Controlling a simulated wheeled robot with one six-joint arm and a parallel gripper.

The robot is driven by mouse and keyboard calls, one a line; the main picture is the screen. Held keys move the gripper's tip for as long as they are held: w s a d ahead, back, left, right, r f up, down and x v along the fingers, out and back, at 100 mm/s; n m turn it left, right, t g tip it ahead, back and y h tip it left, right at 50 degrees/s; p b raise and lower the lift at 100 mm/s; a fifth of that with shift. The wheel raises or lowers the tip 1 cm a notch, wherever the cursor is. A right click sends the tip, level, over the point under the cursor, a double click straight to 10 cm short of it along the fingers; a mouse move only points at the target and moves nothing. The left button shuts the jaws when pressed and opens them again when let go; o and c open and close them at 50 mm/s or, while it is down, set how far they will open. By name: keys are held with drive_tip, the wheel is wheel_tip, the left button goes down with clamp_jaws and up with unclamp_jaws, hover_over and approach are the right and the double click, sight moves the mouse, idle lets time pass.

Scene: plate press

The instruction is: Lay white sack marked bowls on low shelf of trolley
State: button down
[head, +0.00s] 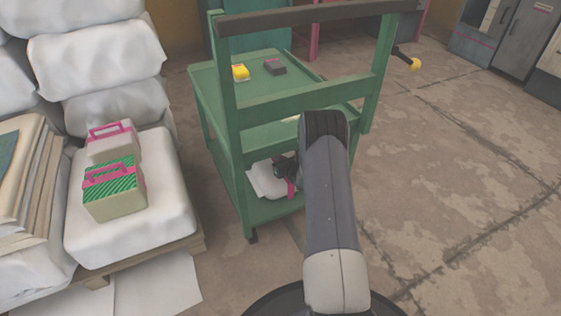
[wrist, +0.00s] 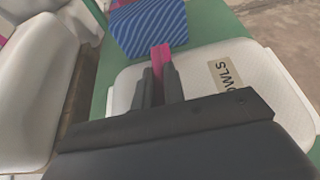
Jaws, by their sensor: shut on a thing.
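A white sack with a tan label reading "OWLS", its first letter hidden (wrist: 232,72), is in my gripper in the wrist view. My gripper (wrist: 160,80) is shut on the sack's pink handle (wrist: 160,58). In the head view my gripper (head: 284,168) and the white sack (head: 263,184) are inside the green trolley (head: 232,110), at its low shelf (head: 262,210). My arm hides part of both. The sack lies roughly flat over the green shelf; I cannot tell whether it rests fully on it.
A blue striped box (wrist: 150,28) stands beside the sack on the shelf. The trolley top holds a yellow item (head: 240,72) and a dark grey item (head: 274,66). White sacks (head: 100,85) with a green striped box (head: 115,195) are at left. The floor at right is clear.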

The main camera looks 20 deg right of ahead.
drive_tip(key=c, duration=1.9)
unclamp_jaws()
drive_tip(key=shift+f, duration=0.15)
drive_tip(key=o, duration=0.4)
drive_tip(key=shift+s+r, duration=0.25)
drive_tip(key=shift+r, duration=0.05)
drive_tip(key=shift+p+v, duration=2.1)
drive_tip(key=shift+v, duration=3.65)
drive_tip(key=shift+f, duration=0.1)
